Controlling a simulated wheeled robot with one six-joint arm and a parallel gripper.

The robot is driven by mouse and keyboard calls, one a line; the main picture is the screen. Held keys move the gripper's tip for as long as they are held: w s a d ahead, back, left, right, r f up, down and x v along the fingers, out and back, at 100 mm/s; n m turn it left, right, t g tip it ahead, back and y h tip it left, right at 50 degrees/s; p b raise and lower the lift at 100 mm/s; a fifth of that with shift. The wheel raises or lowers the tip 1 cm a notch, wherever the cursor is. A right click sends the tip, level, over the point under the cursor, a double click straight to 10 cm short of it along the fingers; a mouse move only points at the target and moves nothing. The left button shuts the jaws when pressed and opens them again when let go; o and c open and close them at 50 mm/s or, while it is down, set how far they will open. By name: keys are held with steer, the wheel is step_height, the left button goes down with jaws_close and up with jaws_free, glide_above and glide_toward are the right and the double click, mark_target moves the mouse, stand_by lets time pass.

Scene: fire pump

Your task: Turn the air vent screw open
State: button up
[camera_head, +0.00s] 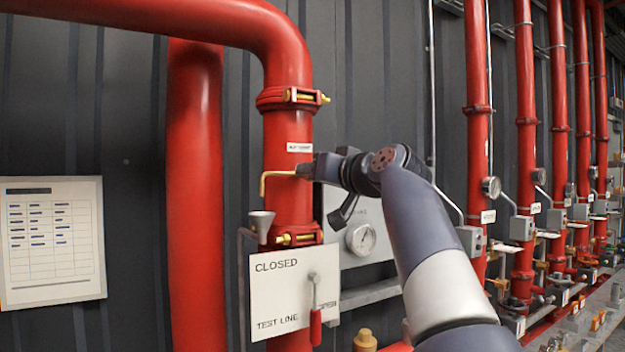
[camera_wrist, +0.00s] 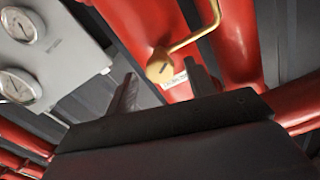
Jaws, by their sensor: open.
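The air vent is a brass fitting on the red vertical pipe, with a thin bent brass tube (camera_head: 275,176) pointing left and down. In the wrist view its round brass screw head (camera_wrist: 162,67) shows a dark slot, and the tube bends away to the upper right. My gripper (camera_head: 308,170) is at the pipe, level with the vent, and hides the screw in the head view. In the wrist view my gripper (camera_wrist: 160,88) is open, its two dark fingers apart. The screw head appears between and just beyond the fingertips; I cannot tell whether they touch it.
A white label (camera_head: 299,147) is above the vent. A grey funnel (camera_head: 261,224) stands below the tube. A grey gauge panel (camera_head: 350,225) is behind my wrist. A "CLOSED / TEST LINE" plate (camera_head: 275,297) with a red-handled lever (camera_head: 315,322) is lower down.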

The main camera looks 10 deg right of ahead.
steer(key=b+v, duration=0.1)
steer(key=v, duration=0.6)
steer(key=shift+s+b, duration=0.3)
steer(key=shift+b, duration=0.05)
steer(key=shift+d, duration=0.1)
steer(key=p+x, duration=0.3)
steer(key=x, duration=0.8)
steer(key=shift+p, duration=0.35)
steer(key=shift+s+m, duration=0.1)
steer(key=shift+m, duration=0.2)
